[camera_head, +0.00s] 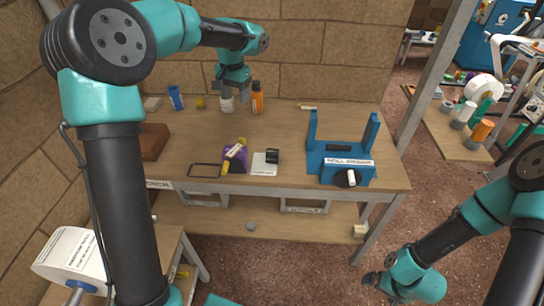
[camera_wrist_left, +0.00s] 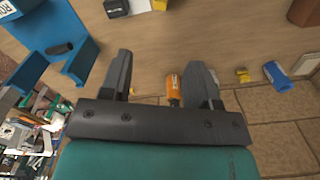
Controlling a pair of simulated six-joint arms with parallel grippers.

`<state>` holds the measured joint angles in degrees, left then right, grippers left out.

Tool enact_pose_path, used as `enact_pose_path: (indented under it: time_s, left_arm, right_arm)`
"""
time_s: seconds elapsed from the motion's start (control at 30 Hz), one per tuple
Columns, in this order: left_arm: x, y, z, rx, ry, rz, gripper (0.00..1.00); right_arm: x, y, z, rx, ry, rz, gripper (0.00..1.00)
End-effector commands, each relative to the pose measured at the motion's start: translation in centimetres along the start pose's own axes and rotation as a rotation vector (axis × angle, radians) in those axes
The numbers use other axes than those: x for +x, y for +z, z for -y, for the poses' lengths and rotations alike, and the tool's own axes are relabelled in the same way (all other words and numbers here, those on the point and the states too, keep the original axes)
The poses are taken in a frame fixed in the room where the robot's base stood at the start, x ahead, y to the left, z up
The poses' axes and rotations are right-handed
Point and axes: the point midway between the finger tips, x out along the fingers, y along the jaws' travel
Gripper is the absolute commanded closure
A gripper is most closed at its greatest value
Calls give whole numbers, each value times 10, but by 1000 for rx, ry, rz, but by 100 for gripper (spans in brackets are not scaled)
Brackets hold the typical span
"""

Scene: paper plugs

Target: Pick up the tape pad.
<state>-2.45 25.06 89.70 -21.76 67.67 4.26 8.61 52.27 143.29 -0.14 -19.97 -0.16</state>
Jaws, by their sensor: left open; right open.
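I cannot tell for certain which item is the tape pad. A small black block (camera_head: 272,156) rests on a white printed sheet (camera_head: 262,168) at the middle of the bench. My left gripper (camera_head: 232,96) is open at the back of the bench, by a white bottle (camera_head: 227,105) and an orange bottle (camera_head: 257,99). In the left wrist view the orange bottle (camera_wrist_left: 174,88) shows between the spread fingers (camera_wrist_left: 165,75), which hold nothing visible. My right gripper (camera_head: 370,284) is open, low at the front right, away from the bench.
A blue roll stand (camera_head: 345,168) is on the bench's right side. A blue can (camera_head: 175,97), a small yellow block (camera_head: 200,103) and a brown box (camera_head: 152,140) are on the left. A black frame (camera_head: 205,171) lies near the front edge. The back centre-right is mostly clear.

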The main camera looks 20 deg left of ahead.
Motion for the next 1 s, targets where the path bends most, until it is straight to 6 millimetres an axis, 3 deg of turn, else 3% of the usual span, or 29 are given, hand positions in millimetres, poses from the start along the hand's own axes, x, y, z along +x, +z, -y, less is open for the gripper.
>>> enact_pose_path:
  time_s: [0.33, 0.5, 0.8, 1.0]
  left_arm:
    - [0, 0, 0, 0, 0, 0, 43]
    - [0, 0, 0, 0, 0, 0, 28]
    - [1, -1, -1, -17, 0, 1, 28]
    - [10, -8, -10, -176, 0, 1, 28]
  right_arm:
    - [0, 0, 0, 0, 0, 0, 0]
    - [0, 0, 0, 0, 0, 0, 0]
    - [0, 0, 0, 0, 0, 0, 0]
    - [0, 0, 0, 0, 0, 0, 0]
